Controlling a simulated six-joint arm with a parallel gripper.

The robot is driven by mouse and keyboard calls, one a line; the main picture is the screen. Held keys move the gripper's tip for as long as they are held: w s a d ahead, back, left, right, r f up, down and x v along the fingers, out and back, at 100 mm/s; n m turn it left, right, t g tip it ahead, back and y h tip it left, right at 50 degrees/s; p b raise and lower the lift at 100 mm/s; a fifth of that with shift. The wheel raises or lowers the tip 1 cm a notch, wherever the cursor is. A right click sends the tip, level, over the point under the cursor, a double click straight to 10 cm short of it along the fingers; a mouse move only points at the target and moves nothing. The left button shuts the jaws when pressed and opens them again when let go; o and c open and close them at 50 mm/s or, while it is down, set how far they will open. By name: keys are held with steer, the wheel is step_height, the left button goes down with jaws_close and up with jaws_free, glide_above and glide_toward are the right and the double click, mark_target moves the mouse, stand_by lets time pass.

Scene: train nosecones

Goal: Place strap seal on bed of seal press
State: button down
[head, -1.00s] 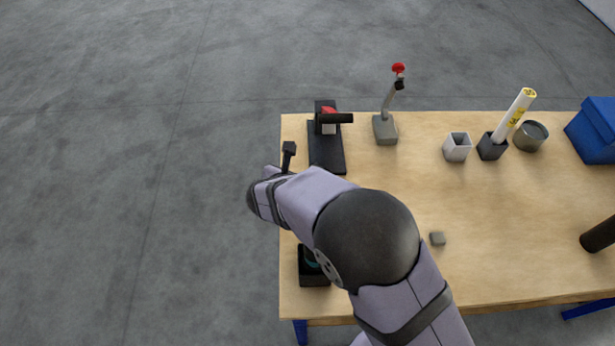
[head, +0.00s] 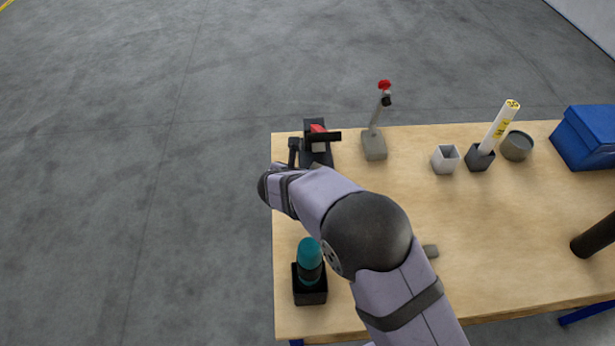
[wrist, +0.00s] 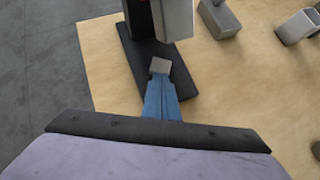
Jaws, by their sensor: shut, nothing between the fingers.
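The seal press (head: 318,155) is a black base with a red part and a black lever, at the table's far left corner. It also shows in the wrist view (wrist: 180,82), with a grey block over the base. My gripper (head: 293,148) is shut, at the press's left edge in the head view. In the wrist view its blue fingers (wrist: 161,98) point at the black base. A small light-grey square piece (wrist: 160,65) shows at their tips; I cannot tell if it is the strap seal on the bed or part of the fingertips.
A small grey block (head: 430,251) lies on the table, partly behind my arm. A teal-topped item (head: 308,255) stands in a black holder at front left. A red-knobbed lever stand (head: 374,146), a white cup (head: 445,158) and a blue box (head: 588,138) stand along the back.

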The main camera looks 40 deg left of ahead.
steer(key=shift+s+d, duration=0.1)
steer(key=shift+s, duration=0.4)
steer(key=s, duration=0.1)
steer(key=s+d+b, duration=0.1)
steer(key=s, duration=0.1)
steer(key=shift+s+r, duration=0.2)
steer(key=b+v, duration=0.2)
steer(key=v, duration=0.7)
steer(key=shift+r, duration=0.15)
steer(key=shift+d, duration=0.15)
